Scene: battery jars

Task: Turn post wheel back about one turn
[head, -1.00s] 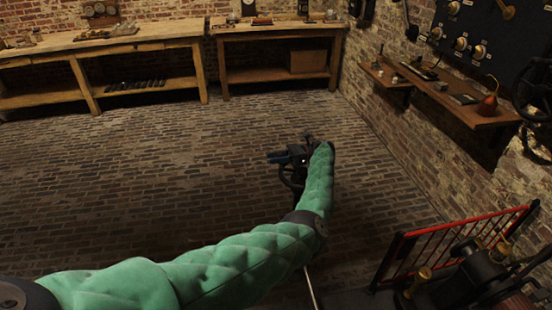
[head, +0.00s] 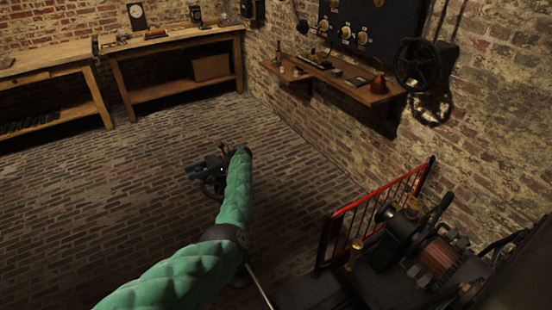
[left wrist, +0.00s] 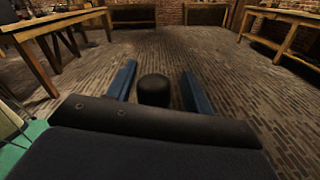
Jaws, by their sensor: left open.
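A dark spoked wheel (head: 212,188) shows in the head view, partly hidden behind my left gripper and green forearm. In the left wrist view my left gripper (left wrist: 157,76) is open, one blue finger on each side of a black rounded knob (left wrist: 154,89). Gaps show between the knob and both fingers. I cannot tell how the knob joins the wheel. My right gripper is not in view.
A red railing (head: 375,217) and dark machinery with a copper coil (head: 438,257) stand at the lower right. A larger handwheel (head: 419,65) is on the right wall beside a wooden shelf (head: 345,84). Workbenches (head: 175,45) line the back. Brick floor around the wheel is open.

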